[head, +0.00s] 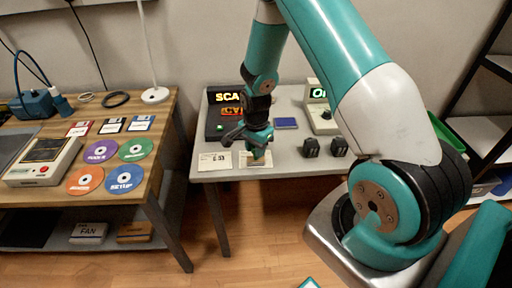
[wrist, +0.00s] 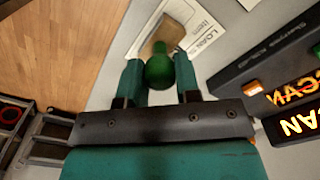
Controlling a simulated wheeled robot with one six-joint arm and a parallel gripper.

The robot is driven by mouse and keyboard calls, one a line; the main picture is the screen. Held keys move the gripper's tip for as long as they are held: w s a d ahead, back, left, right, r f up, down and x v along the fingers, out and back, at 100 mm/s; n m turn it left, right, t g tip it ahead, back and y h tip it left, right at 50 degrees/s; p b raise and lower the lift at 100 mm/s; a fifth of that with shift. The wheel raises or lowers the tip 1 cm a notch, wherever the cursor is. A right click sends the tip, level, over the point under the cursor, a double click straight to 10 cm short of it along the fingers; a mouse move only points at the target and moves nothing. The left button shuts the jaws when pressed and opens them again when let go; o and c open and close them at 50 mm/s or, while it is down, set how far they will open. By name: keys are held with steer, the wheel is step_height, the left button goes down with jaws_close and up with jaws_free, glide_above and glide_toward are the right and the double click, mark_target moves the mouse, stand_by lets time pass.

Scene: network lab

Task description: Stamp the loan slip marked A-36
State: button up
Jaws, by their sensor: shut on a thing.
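My gripper (head: 259,146) is shut on a stamp, which shows in the wrist view as a green round handle (wrist: 159,70) on a light-brown base (wrist: 165,33). The stamp is over a white loan slip (wrist: 205,32) near the front edge of the grey table; I cannot tell whether its base touches the paper. That slip (head: 246,163) is partly hidden by the gripper and stamp, and its mark cannot be read. A second white slip (head: 214,161) lies just to the left, with a mark that looks like E-33.
Behind my gripper stands a dark device with lit SCAN signs (head: 229,97). A blue pad (head: 286,123), two small black blocks (head: 311,147) and a pale device with a green display (head: 320,118) are to the right. A wooden table (head: 150,145) with discs stands left.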

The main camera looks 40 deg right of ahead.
stand_by(0.4)
step_height(320, 180, up, 7)
steer(key=p, duration=0.5)
steer(key=shift+p, duration=0.3)
steer(key=shift+a, duration=0.1)
stand_by(0.5)
